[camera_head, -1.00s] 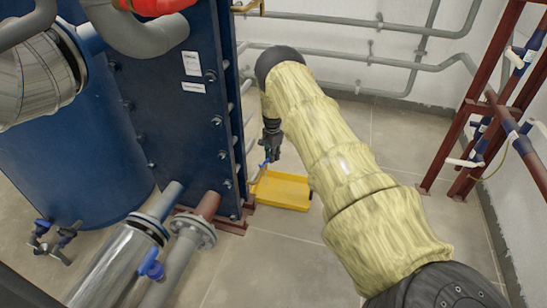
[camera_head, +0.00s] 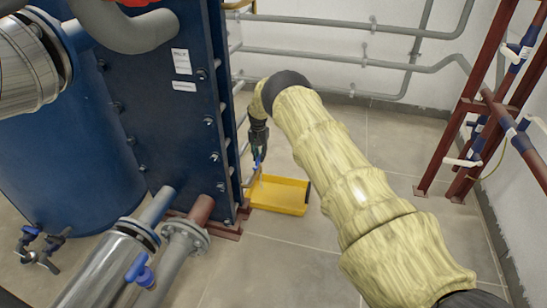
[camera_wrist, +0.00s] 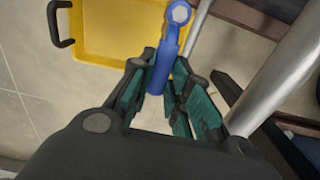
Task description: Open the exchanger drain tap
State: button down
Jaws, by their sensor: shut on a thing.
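The drain tap's blue lever handle (camera_wrist: 168,55) shows in the wrist view, with a hex nut at its far end. My gripper (camera_wrist: 162,80) has its dark green-padded fingers closed around the near part of the lever. In the head view my gripper (camera_head: 258,156) hangs down beside the right edge of the blue plate exchanger (camera_head: 175,105), above the yellow tray (camera_head: 290,208). In that view the lever is a small blue patch at my fingertips, and the tap body is mostly hidden.
Steel pipe (camera_wrist: 278,85) runs close to the right of my gripper in the wrist view. Flanged pipes (camera_head: 186,237) stand in front of the exchanger. A red pipe frame (camera_head: 485,100) stands at the right. The floor between is clear.

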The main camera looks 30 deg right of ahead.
aim_at(259, 156)
jog(key=shift+a, duration=0.1)
dwell(0.4)
jog(key=c, duration=1.3)
grip_release()
jog(key=shift+c, duration=0.2)
notch_tip(259, 156, up, 12)
jog(key=shift+a, duration=0.1)
